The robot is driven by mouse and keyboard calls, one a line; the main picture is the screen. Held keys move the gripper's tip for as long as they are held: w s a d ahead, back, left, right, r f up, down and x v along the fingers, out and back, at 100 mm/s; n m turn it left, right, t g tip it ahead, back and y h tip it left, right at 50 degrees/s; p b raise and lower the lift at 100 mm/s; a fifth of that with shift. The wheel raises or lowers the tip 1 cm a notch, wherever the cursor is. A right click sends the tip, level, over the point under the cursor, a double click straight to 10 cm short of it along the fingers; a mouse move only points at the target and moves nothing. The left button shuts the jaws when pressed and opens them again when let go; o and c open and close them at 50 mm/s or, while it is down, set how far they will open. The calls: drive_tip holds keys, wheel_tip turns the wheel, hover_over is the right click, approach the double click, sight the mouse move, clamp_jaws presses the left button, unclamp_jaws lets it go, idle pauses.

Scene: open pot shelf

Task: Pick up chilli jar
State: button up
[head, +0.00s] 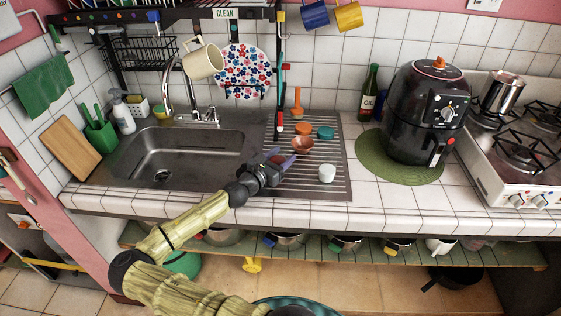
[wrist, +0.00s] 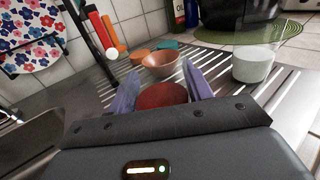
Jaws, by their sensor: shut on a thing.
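The chilli jar appears to be the dark red, round-topped thing (wrist: 162,95) between my fingers in the wrist view. A small bit of its red (head: 277,159) shows in the head view, and most of it is hidden by my gripper. My gripper (head: 281,160), with purple fingers, is shut on it over the left part of the ribbed drainboard. In the wrist view the two fingers of my gripper (wrist: 160,90) stand on either side of the red thing. I cannot tell whether it touches the drainboard.
A clear jar with white contents (head: 327,173) stands to the right on the drainboard (head: 335,150). A terracotta bowl (head: 302,145) and orange and teal lids lie behind. The sink (head: 170,155) is left. A black air fryer (head: 425,110) stands on a green mat at right.

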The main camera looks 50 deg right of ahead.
wheel_tip(320, 180, up, 9)
drive_tip(key=shift+f, duration=0.15)
drive_tip(key=shift+f, duration=0.1)
idle(0.5)
